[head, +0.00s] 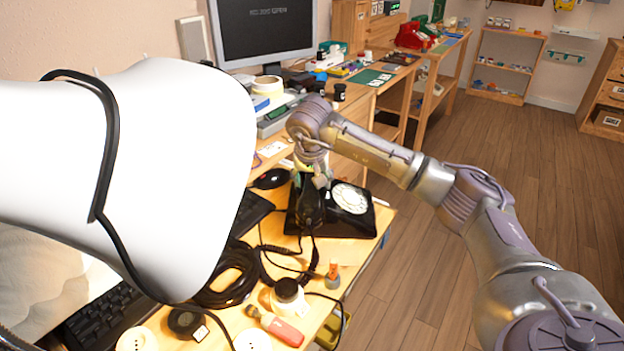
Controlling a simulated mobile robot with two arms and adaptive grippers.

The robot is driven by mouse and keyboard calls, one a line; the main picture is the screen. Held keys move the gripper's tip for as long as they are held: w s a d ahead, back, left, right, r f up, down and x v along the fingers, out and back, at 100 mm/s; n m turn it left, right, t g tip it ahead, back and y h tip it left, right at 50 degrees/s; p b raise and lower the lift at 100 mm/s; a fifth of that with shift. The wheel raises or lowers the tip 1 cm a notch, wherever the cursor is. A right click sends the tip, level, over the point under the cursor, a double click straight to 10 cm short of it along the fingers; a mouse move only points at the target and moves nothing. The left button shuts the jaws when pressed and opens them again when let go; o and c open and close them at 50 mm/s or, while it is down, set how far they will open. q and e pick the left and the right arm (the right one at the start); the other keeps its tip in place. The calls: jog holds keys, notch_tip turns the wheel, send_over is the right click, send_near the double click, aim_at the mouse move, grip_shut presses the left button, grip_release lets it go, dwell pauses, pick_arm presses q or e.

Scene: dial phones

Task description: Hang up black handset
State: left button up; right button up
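The black dial phone (364,222) with a white rotary dial stands near the right edge of the wooden desk. The black handset (309,207) shows at the left side of the phone, overlapping it; I cannot tell whether it rests on the phone or is held above it. My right gripper (316,181) points down at the far end of the handset. Its fingers are small and partly hidden, so their grip is unclear. A large white part of my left arm fills the left side; my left gripper is not in view.
A monitor (265,30) stands behind. A red phone (412,36) is on the far bench. Open wooden floor lies right.

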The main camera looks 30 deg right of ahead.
jog(key=shift+r, duration=0.2)
jog(key=v, duration=1.1)
jog(key=shift+s+a+r, duration=0.15)
jog(key=shift+r, duration=0.1)
